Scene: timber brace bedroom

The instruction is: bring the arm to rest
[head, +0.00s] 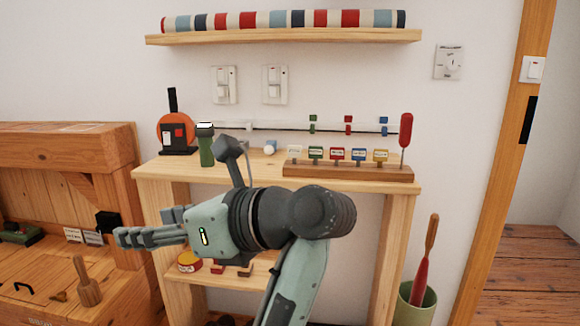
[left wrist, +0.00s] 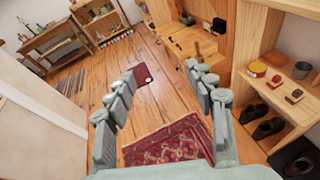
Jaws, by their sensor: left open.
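My left gripper (head: 150,225) is in front of the wooden shelf unit (head: 270,180) in the head view, pointing left. Its fingers are spread with nothing between them. In the left wrist view the two fingers of my left gripper (left wrist: 160,95) stand apart, with wooden floor and a red patterned rug (left wrist: 175,143) beyond them. My left arm bends down from the wrist towards the bottom of the head view. My right gripper is in neither view.
A wooden bench (head: 60,150) stands at the left, with a mallet (head: 87,280) on it. The shelf unit top holds a green-handled tool (head: 206,150), an orange device (head: 175,132) and a rack of small labelled tags (head: 345,172). A green bin (head: 415,300) stands at the right.

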